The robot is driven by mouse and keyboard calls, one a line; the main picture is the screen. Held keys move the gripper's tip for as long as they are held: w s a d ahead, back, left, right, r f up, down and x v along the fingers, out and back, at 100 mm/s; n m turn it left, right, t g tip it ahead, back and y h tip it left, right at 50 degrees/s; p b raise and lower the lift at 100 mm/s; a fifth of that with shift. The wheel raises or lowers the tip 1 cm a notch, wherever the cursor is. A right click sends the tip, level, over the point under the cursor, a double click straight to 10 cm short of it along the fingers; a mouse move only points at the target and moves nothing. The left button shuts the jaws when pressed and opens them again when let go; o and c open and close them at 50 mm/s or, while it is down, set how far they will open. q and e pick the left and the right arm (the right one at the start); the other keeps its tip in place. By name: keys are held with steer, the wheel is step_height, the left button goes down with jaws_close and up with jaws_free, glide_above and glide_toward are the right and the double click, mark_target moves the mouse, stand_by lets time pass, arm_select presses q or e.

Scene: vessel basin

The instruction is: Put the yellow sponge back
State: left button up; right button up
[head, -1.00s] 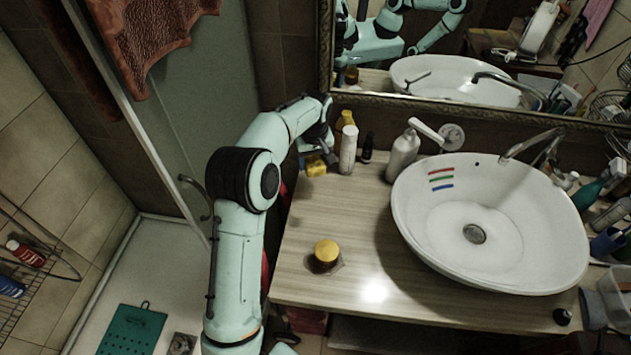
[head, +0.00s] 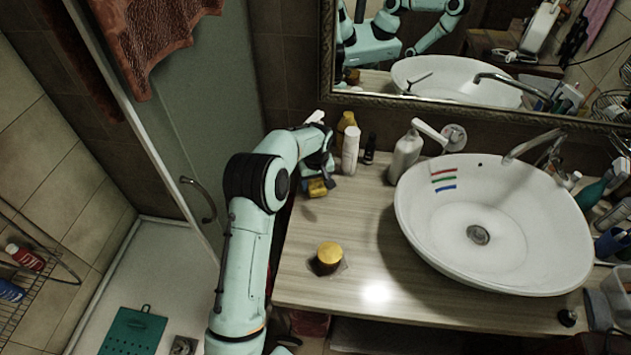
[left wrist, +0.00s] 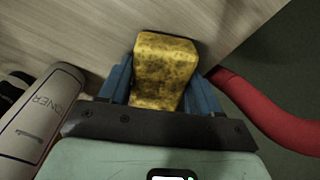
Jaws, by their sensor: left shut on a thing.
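The yellow sponge (head: 318,188) is at the back left of the wooden counter (head: 300,225), held by my left gripper (head: 319,183). In the left wrist view the sponge (left wrist: 163,68) has dark mottling and sits between the two blue fingers of the gripper (left wrist: 163,85). The fingers are shut on its sides. The counter's surface shows behind it, close by; I cannot tell whether the sponge touches it. My right gripper is not in view.
A white bottle (head: 350,150) stands right beside the left gripper, with a yellow bottle (head: 345,122) behind it. A yellow-lidded jar (head: 328,257) stands near the front. A white basin (head: 525,245) fills the right. The counter between jar and basin is clear.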

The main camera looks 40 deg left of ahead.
mark_target(316, 184)
arm_select(q)
steer(key=shift+f, duration=0.15)
steer(key=o, duration=1)
steer(key=r, duration=0.8)
steer(key=s+d+r, duration=0.1)
steer(key=r, duration=0.3)
steer(key=shift+r, duration=0.2)
